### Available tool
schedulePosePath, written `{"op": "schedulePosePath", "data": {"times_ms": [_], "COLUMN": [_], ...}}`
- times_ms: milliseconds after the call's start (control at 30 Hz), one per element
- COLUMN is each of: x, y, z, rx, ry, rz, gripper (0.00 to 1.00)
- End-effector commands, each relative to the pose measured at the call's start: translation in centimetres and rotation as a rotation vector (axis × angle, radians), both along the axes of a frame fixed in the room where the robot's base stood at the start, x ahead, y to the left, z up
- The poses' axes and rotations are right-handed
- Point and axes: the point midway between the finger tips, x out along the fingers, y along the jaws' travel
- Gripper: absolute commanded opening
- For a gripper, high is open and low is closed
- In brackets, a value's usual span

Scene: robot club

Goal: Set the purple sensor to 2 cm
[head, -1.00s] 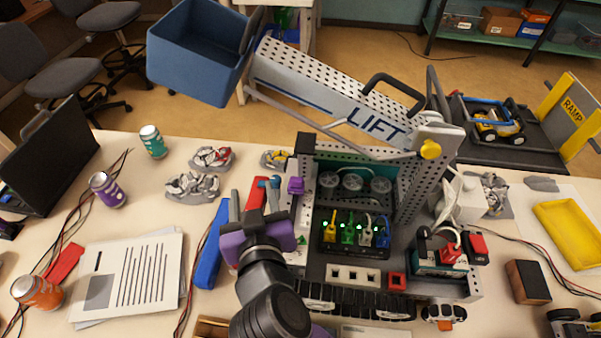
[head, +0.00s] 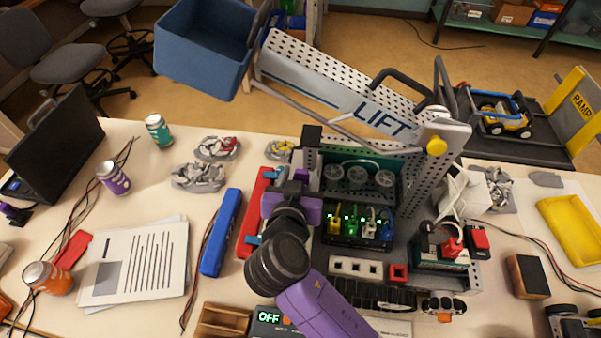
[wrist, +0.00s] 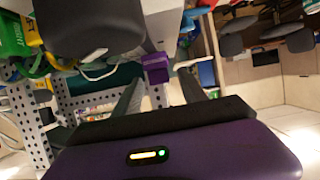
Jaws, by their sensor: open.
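The purple sensor (head: 301,175) is a small block at the left side of the lift robot's frame. In the head view my gripper partly covers it. In the wrist view the purple sensor (wrist: 155,67) shows as a purple block beyond and between the two open fingers, beside the perforated grey beam. My gripper (head: 288,187) is open and empty, its fingers pointing toward the sensor; in the wrist view the gripper (wrist: 160,84) frames the block. I cannot tell whether either finger touches it. No distance marking is readable.
The lift arm (head: 350,85) with its blue bin (head: 205,50) rises above the robot. A red bar (head: 257,215) and a blue bar (head: 221,232) lie to the left. A display reading OFF (head: 268,318) stands in front. Cans and papers occupy the table's left.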

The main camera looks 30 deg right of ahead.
Motion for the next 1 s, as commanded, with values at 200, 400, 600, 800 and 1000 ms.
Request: {"op": "schedulePosePath", "data": {"times_ms": [200, 400, 600, 800, 1000], "x": [0.26, 0.24, 0.24, 0.24, 0.23], "y": [-0.22, -0.2, -0.19, -0.16, -0.15], "z": [-0.17, -0.15, -0.15, -0.15, -0.15], "rx": [0.001, 0.001, 0.001, 0.001, 0.001], "ry": [0.001, 0.001, 0.001, 0.001, 0.001], "rz": [0.0, 0.0, 0.0, 0.001, 0.001], "gripper": [0.49, 0.29, 0.0, 0.0, 0.0]}}
